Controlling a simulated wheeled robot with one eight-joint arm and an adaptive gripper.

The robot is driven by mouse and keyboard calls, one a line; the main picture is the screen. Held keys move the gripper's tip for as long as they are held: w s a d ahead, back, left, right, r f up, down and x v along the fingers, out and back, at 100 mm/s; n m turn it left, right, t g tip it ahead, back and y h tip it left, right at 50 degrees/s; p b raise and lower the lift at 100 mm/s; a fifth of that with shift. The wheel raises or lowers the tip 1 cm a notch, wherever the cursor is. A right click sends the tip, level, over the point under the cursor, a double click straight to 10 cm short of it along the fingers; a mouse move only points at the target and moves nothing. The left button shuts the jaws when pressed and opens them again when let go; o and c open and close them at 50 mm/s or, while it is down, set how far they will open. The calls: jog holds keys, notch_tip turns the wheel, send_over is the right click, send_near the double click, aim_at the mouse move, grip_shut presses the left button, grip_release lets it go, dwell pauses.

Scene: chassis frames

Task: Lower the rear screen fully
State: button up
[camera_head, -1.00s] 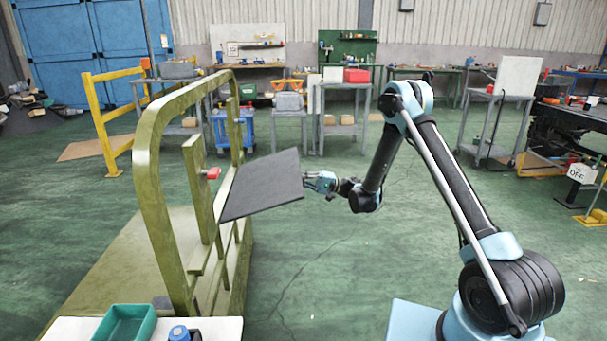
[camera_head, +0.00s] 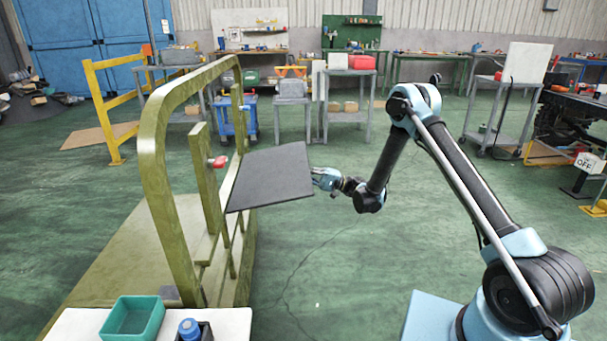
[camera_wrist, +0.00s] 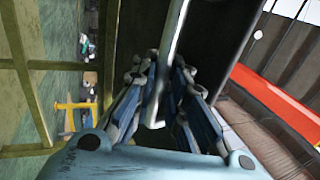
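The rear screen (camera_head: 270,178) is a flat dark panel in the head view. It sticks out to the right from the olive-green frame (camera_head: 152,165), tilted, well above the floor. A red knob (camera_head: 220,162) sits on a post of the frame just left of the screen. My gripper (camera_head: 322,179) is at the screen's right edge. In the wrist view my gripper's fingers (camera_wrist: 160,85) close in from both sides on a pale grey bar (camera_wrist: 177,30) by the dark panel. The exact contact is partly hidden by the fingers.
A white table (camera_head: 75,325) with a teal bin (camera_head: 132,318) stands at the front left. A yellow rail (camera_head: 105,110) is behind the frame at left. Benches and carts line the back. The green floor (camera_head: 310,260) below the screen is clear.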

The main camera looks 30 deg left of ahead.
jog(key=shift+o, duration=1.3)
jog(key=shift+s, duration=0.15)
jog(key=v, duration=1.2)
